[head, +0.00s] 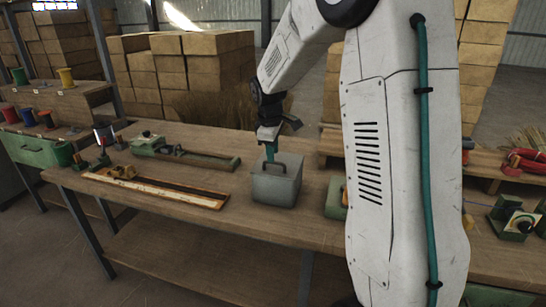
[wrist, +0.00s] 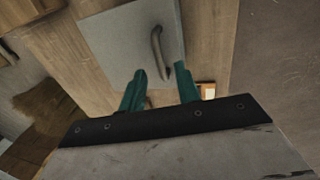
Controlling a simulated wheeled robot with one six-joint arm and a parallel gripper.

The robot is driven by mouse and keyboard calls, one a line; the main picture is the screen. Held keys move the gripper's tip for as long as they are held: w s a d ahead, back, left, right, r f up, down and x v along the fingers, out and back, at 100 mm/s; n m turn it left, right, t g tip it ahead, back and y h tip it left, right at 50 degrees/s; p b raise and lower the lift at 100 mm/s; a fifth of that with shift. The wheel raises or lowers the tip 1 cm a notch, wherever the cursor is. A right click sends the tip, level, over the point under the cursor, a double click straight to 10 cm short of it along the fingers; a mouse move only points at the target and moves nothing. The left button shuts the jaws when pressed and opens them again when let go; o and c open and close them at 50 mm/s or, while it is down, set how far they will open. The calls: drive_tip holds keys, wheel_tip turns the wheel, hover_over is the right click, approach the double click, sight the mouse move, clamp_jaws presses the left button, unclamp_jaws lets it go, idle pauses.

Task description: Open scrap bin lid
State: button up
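The scrap bin (head: 276,190) is a grey metal box standing on the workbench, with its flat lid on top and shut. The lid (wrist: 112,42) fills the upper middle of the wrist view. Its curved grey handle (wrist: 157,45) stands up from the lid. My gripper (head: 270,153) is just above the lid in the head view, pointing down. In the wrist view its two teal fingers (wrist: 160,69) are apart, with the near end of the handle between their tips, closer to the right finger. I cannot tell whether a finger touches the handle.
The workbench (head: 300,218) has a long wooden board with dark strips (head: 155,188) at left and a green-ended wooden fixture (head: 185,153) behind it. A green object (head: 336,198) stands close right of the bin, partly behind my arm. Coloured spools (head: 28,117) sit far left.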

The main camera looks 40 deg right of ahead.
drive_tip(key=shift+w+d+f, duration=0.1)
drive_tip(key=shift+f, duration=0.55)
drive_tip(key=shift+w+d+f, duration=0.1)
drive_tip(key=shift+f, duration=0.5)
clamp_jaws()
